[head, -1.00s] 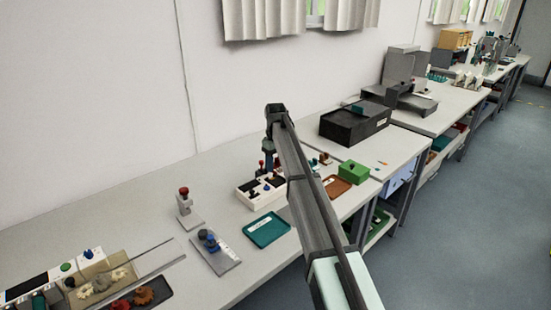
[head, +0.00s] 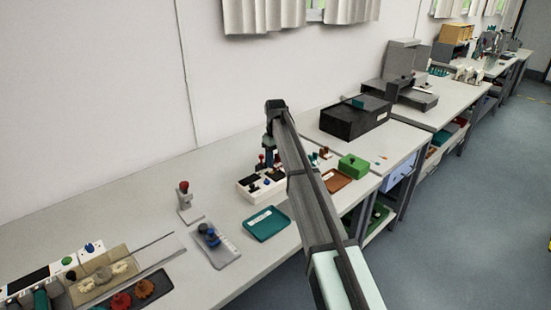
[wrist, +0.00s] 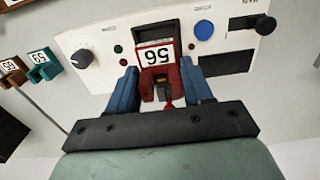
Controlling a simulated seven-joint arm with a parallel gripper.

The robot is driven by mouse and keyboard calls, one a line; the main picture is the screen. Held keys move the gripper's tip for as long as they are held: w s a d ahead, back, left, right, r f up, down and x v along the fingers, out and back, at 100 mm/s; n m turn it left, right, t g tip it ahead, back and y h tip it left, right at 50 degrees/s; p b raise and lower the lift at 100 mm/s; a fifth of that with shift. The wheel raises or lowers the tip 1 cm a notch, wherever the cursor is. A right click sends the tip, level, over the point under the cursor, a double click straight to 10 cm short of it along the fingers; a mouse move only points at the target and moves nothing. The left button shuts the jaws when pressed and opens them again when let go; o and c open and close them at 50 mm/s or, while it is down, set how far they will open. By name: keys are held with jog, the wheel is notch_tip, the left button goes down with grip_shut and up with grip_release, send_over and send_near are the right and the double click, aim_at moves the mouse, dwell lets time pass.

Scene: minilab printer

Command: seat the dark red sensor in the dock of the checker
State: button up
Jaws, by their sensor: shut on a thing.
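The dark red sensor (wrist: 160,78), with a white number label on top, is between the blue fingers of my gripper (wrist: 166,92), which is shut on it. In the wrist view the sensor is over the white panel of the checker (wrist: 95,88). A dark dock part (wrist: 157,30) shows just behind the sensor's label. Whether the sensor is down in the dock or just above it, I cannot tell. In the head view the checker (head: 245,192) stands on the bench below my gripper (head: 269,152), partly hidden by my arm.
A teal tray (head: 283,218) and a green box (head: 354,167) are nearby.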

aim_at(276, 163)
jog(key=shift+f, duration=1.05)
jog(key=shift+f, duration=0.25)
jog(key=shift+f, duration=0.6)
jog(key=o, duration=1.1)
jog(key=shift+r, duration=0.15)
